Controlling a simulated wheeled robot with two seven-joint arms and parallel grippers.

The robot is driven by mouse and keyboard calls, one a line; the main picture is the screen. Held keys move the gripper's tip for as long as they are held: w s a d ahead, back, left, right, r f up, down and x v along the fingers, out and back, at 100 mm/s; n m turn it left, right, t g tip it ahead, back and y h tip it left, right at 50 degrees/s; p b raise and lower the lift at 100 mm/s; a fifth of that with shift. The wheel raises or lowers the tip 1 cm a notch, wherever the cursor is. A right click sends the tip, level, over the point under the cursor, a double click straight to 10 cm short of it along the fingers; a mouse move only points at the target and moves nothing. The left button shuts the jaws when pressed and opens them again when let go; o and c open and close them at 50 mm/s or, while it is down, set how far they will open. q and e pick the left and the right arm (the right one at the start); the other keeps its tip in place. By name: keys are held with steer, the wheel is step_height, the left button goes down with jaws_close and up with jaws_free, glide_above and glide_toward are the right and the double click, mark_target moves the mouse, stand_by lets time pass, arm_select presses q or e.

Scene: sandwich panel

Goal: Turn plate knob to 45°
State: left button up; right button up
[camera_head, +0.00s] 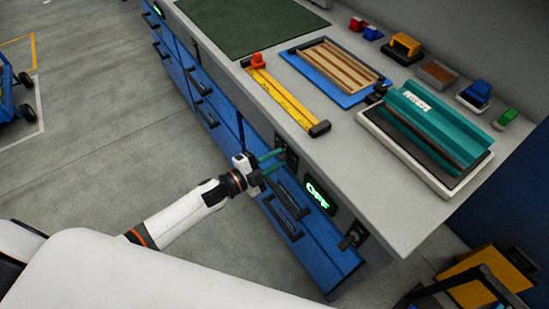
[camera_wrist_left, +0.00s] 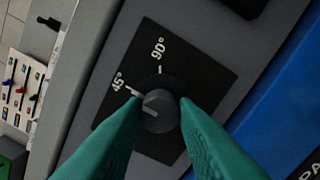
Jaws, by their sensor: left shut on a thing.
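The plate knob (camera_wrist_left: 160,110) is a round dark knob on a black square plate (camera_wrist_left: 190,75) in the left wrist view. White labels read 45° and 90°, each with a tick. A pale mark shows on the left part of the knob's face, on the side nearer the 45° tick; its exact angle is hard to read. My left gripper (camera_wrist_left: 159,104) has its green fingers on both sides of the knob, shut on it. In the head view my left gripper (camera_head: 271,162) reaches the bench's front panel, and the knob is too small to make out. My right gripper is not in view.
The bench top (camera_head: 400,200) carries a teal press-like device (camera_head: 430,120), a yellow bar tool (camera_head: 285,95) and a blue tray (camera_head: 335,75). Blue drawers with dark handles line the front, near a lit green OFF sign (camera_head: 318,195).

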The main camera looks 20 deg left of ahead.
arm_select(q)
steer(key=o, duration=1)
steer(key=shift+s, duration=0.1)
steer(key=b+v, duration=0.1)
steer(key=v, duration=1.1)
